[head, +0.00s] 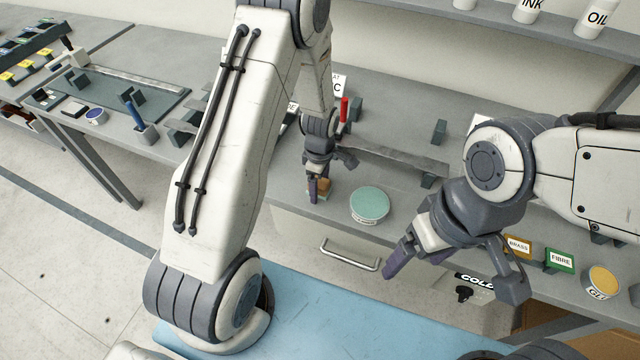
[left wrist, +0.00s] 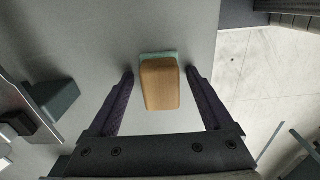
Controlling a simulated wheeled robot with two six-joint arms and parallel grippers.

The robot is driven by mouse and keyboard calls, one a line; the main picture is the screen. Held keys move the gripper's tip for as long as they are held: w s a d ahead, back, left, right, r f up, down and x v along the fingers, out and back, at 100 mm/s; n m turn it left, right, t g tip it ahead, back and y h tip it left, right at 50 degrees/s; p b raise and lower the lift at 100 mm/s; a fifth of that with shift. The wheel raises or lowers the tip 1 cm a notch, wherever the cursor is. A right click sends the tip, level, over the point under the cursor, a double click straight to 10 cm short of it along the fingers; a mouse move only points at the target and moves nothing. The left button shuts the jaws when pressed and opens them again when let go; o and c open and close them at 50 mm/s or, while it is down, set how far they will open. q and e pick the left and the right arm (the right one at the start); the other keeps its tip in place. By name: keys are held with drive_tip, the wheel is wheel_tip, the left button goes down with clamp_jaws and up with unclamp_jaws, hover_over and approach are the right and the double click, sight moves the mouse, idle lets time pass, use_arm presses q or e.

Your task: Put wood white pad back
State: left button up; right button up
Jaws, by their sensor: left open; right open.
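The wood white pad is a small wooden block (left wrist: 160,84) with a pale green-white layer showing at its far edge. It lies on the grey bench in the left wrist view, between the two fingers of my left gripper (left wrist: 160,92), with a gap on each side. In the head view the wooden block (head: 323,187) is partly hidden by that gripper (head: 318,185), which points down over it, open. My right gripper (head: 425,270) is open and empty, in front of the bench to the right.
A round green-topped tin (head: 369,204) stands just right of the block. A long grey bar (head: 395,160) lies behind it. BRASS (head: 518,246) and FIBRE (head: 560,259) signs and a yellow-topped tin (head: 603,281) stand at the right. A drawer handle (head: 350,256) juts out below.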

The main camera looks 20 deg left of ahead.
sight(320, 182)
use_arm(q)
drive_tip(key=shift+r, duration=0.1)
drive_tip(key=shift+r, duration=0.2)
wheel_tip(320, 182, up, 11)
drive_tip(key=b, duration=0.2)
drive_tip(key=s+d+r+m, duration=0.8)
drive_tip(key=s+d+m, duration=0.3)
drive_tip(key=m, duration=0.1)
drive_tip(key=s+d+r+m+h, duration=0.1)
drive_tip(key=s+d+r+m, duration=0.1)
drive_tip(key=s+m, duration=1)
drive_tip(key=shift+s+d+r+m, duration=0.2)
drive_tip(key=shift+s+d+m, duration=0.2)
drive_tip(key=shift+d+m, duration=0.1)
use_arm(e)
drive_tip(key=shift+f, duration=0.9)
